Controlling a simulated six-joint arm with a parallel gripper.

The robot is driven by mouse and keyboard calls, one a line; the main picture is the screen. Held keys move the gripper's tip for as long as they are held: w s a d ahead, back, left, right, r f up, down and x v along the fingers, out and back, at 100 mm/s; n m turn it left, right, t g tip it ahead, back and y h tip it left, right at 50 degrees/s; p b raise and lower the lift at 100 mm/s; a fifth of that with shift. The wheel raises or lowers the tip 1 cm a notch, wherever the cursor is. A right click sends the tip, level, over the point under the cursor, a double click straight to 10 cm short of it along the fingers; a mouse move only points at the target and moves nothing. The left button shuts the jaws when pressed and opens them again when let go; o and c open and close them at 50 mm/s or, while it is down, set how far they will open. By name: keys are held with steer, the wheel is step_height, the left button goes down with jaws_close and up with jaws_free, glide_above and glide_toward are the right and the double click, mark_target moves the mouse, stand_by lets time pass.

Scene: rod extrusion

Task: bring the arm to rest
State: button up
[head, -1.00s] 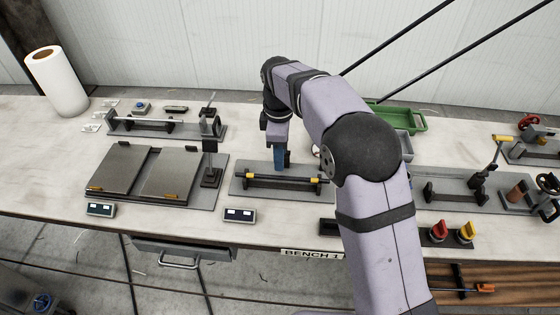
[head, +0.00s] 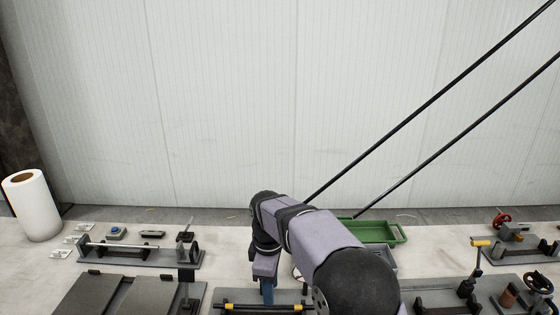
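My arm shows in the head view, reaching up from the lower edge and bending down over the bench. Its wrist is above a fixture (head: 285,308) with yellow clips and a dark bar, at the lower edge of the picture. My gripper (head: 267,290) points down at the back of this fixture, to the left of its middle. Its fingertips are too small and partly hidden, so I cannot tell whether they are open or shut, or whether they touch the fixture.
A rod fixture (head: 140,254) and a dark two-plate station (head: 115,296) stand to the left, with a white paper roll (head: 38,212) behind. A green tray (head: 378,233) stands behind my arm. More fixtures, one with a red handwheel (head: 502,220), stand to the right.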

steer(key=s+d+m, duration=0.3)
steer(key=d, duration=0.1)
steer(key=s+d+f+m, duration=0.1)
steer(key=s+d+m, duration=0.2)
steer(key=s+d, duration=0.1)
steer(key=s+d+m, duration=0.3)
steer(key=s+d, duration=0.1)
steer(key=shift+s+d+f, duration=0.15)
steer(key=shift+d, duration=0.1)
steer(key=s+d+f+m, duration=0.2)
steer(key=s+m, duration=0.1)
steer(key=s, duration=0.3)
steer(key=s+d+f+m, duration=0.2)
steer(key=s+d+m, duration=0.1)
steer(key=s, duration=0.3)
steer(key=shift+s+d+m+g, duration=0.2)
steer(key=shift+s+m+g, duration=0.15)
steer(key=shift+m, duration=0.25)
